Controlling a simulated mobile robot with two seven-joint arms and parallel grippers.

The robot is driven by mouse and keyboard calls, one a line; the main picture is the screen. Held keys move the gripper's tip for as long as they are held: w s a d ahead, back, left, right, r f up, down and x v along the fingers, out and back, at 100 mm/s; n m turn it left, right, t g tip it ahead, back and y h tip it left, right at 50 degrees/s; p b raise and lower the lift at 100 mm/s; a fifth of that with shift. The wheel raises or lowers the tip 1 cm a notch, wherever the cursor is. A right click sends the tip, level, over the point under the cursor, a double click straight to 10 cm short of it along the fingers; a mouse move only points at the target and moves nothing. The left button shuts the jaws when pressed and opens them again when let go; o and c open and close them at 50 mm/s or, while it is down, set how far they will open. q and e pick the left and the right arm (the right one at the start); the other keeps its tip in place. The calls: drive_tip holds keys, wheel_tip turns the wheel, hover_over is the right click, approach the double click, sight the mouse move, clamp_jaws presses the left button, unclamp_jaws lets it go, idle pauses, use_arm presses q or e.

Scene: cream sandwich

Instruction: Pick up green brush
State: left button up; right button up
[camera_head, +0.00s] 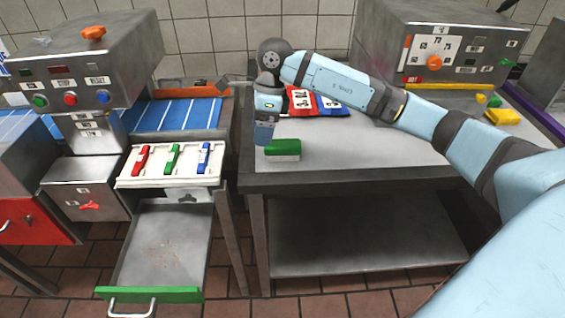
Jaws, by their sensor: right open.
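The green brush (283,147) is a block with a green top and a pale lower part. It lies near the front left corner of the grey metal table (350,165). My right gripper (263,143) points down just left of the brush and close to it. It is open, but its fingertips are small in the picture, and I cannot tell whether they touch the brush. My left gripper is not in view.
Left of the table, a white tray (122,181) holds a red, a green and a blue item. Below it is an open metal drawer (165,240) with a green front. Red and blue cards (331,106) lie behind my right gripper. A control machine (440,40) stands at the back right.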

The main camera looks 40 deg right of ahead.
sight(283, 142)
drive_tip(key=w+d+r+h, duration=0.2)
drive_tip(key=d+h, duration=0.1)
drive_tip(key=d, duration=0.4)
drive_tip(key=shift+m+t, duration=0.3)
drive_tip(key=f, duration=0.2)
drive_tip(key=f+b, duration=0.1)
drive_tip(key=f, duration=0.4)
drive_tip(key=shift+s+a, duration=0.2)
drive_tip(key=shift+s, duration=0.05)
drive_tip(key=shift+d+f+b, duration=0.1)
drive_tip(key=shift+f+b, duration=0.3)
drive_tip(key=shift+f, duration=2.7)
drive_tip(key=shift+c, duration=0.4)
drive_tip(key=c, duration=0.9)
